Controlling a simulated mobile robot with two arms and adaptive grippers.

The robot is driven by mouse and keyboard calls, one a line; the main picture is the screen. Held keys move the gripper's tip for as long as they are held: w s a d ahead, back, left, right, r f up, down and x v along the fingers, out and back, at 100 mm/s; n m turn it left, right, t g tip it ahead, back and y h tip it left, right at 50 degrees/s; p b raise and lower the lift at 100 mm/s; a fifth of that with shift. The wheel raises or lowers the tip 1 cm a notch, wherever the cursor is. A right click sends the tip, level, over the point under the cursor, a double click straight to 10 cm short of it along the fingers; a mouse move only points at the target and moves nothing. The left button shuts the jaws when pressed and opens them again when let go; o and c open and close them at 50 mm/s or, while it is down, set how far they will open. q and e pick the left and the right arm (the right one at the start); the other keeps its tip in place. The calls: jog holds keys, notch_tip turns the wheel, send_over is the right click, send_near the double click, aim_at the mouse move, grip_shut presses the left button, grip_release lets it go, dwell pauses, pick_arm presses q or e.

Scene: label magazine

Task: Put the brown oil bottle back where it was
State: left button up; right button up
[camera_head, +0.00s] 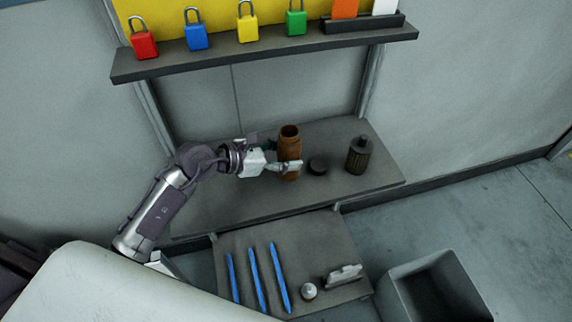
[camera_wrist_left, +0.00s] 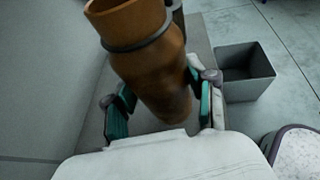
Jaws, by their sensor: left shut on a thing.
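The brown oil bottle (camera_head: 290,145) is over the grey shelf (camera_head: 226,200), upright in the head view, its top showing as an open rim. My left gripper (camera_head: 283,165) comes in from the left and is shut on the bottle around its lower body. In the left wrist view the bottle (camera_wrist_left: 150,65) sits between the gripper's green-padded fingers (camera_wrist_left: 160,108). I cannot tell whether the bottle's base touches the shelf. My right gripper is not in view.
Padlocks (camera_head: 247,22) line the upper shelf. Below, a lower shelf (camera_head: 325,240) holds blue sticks (camera_head: 255,278), a small white-topped jar (camera_head: 309,291) and a clip-like item (camera_head: 344,275). A grey bin (camera_head: 436,290) stands lower right.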

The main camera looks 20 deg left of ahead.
pick_arm(q)
notch_tip(320, 180, down, 4)
jog(key=shift+r, duration=0.25)
jog(key=shift+f, duration=0.15)
jog(key=o, duration=1.4)
jog(key=shift+o, duration=0.2)
